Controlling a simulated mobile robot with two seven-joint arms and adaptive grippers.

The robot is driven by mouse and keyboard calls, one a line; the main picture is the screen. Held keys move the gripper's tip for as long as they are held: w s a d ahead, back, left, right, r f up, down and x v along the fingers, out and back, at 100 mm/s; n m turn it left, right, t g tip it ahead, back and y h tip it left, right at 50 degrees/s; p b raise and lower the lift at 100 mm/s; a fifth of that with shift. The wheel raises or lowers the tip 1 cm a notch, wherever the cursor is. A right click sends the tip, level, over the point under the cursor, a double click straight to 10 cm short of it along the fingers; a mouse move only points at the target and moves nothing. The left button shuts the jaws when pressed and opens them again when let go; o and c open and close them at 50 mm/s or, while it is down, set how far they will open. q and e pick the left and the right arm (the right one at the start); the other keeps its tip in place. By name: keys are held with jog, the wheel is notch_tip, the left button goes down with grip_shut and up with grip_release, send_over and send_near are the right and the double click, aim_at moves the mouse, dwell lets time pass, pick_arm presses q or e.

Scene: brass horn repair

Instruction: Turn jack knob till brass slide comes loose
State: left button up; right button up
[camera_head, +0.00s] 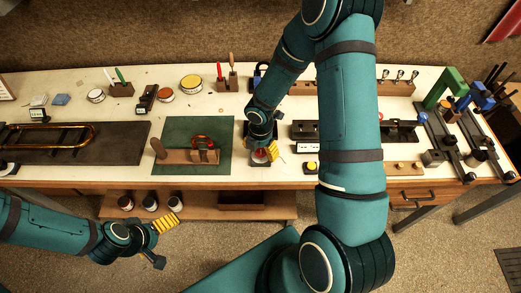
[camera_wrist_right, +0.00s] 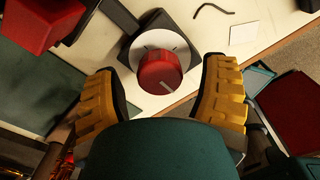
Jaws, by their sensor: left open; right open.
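The red jack knob (camera_wrist_right: 159,72) has a white pointer line and sits on a round pale dial plate on a dark base. In the head view the knob (camera_head: 260,156) is at the front edge of the bench, mostly under my right gripper (camera_head: 266,148). In the right wrist view my right gripper (camera_wrist_right: 163,85) is open, its yellow fingers apart on either side of the knob, with gaps visible. A brass slide (camera_head: 90,128) lies on the dark board at left; a copper-coloured loop (camera_head: 203,140) stands at a wooden block. My left gripper (camera_head: 160,242) is open and empty before the bench.
A green mat (camera_head: 180,130) lies left of the knob. A yellow button (camera_head: 311,165) and a white card (camera_head: 308,147) are to its right. Dark fixtures (camera_head: 400,132) and a green frame (camera_head: 444,88) stand farther right. Jars (camera_head: 150,202) stand on the lower shelf.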

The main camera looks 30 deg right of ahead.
jog(key=shift+f, duration=0.1)
jog(key=shift+c, duration=0.2)
jog(key=c, duration=1.2)
jog(key=shift+o, duration=0.2)
